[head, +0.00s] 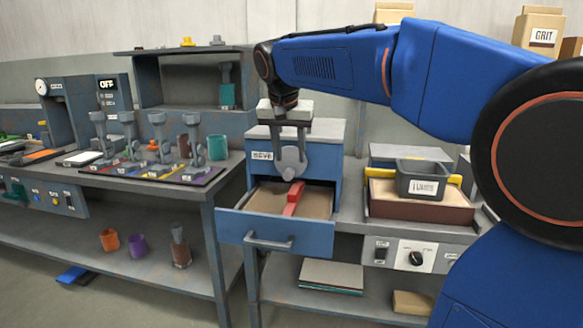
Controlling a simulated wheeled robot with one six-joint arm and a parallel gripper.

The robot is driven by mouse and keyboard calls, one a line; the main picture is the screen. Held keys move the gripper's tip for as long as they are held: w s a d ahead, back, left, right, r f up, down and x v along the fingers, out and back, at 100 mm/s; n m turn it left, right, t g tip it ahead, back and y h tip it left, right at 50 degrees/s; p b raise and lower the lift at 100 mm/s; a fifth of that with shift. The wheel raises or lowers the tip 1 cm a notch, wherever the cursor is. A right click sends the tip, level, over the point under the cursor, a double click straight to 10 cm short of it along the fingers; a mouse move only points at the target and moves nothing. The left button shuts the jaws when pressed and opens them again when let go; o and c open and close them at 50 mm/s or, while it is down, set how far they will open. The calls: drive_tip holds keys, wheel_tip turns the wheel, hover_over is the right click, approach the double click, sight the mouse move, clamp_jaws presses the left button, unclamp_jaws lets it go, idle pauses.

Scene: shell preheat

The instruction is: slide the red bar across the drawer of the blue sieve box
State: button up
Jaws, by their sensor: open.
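The blue sieve box (322,157) stands on the bench with a label on its front. Its drawer (262,228) is pulled out toward me, with a grey handle on the front. Tan material covers the drawer's floor. The red bar (293,198) lies in the drawer, right of its middle, pointing roughly from front to back. My gripper (291,155) hangs fingers down above the back of the drawer, in front of the box. It is open, and the red bar is below it, apart from the fingers. A grey rounded shape shows by the fingers; I cannot tell what it is.
A dark labelled bin (421,180) sits over a brown tray (420,207) at right. At left, several grey tools stand on a dark mat (155,170), near a teal cup (217,147). My blue arm crosses the upper right. Free air lies above the drawer's front.

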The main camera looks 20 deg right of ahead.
sight(294, 196)
drive_tip(key=shift+v, duration=1.75)
drive_tip(key=shift+w+a+f, duration=0.1)
drive_tip(key=c, duration=0.8)
drive_tip(key=w+a+f+g+h, duration=0.1)
drive_tip(key=w+a+f, duration=0.1)
drive_tip(key=w+a, duration=0.1)
drive_tip(key=w+a+f+g+h, duration=0.1)
drive_tip(key=w+a+f+h, duration=0.1)
drive_tip(key=w+f, duration=0.1)
drive_tip(key=w+a+f+m+g+h, duration=0.1)
drive_tip(key=w+a+f, duration=0.2)
drive_tip(key=shift+w+a+f+g+h, duration=0.1)
drive_tip(key=shift+a+f+g+h, duration=0.05)
drive_tip(key=shift+a+g+h, duration=0.2)
clamp_jaws()
drive_tip(key=x, duration=1)
drive_tip(key=shift+a, duration=0.1)
drive_tip(key=shift+s+d, duration=0.55)
drive_tip(key=shift+d, duration=0.25)
drive_tip(key=shift+s+d, duration=0.55)
drive_tip(key=shift+d, duration=0.2)
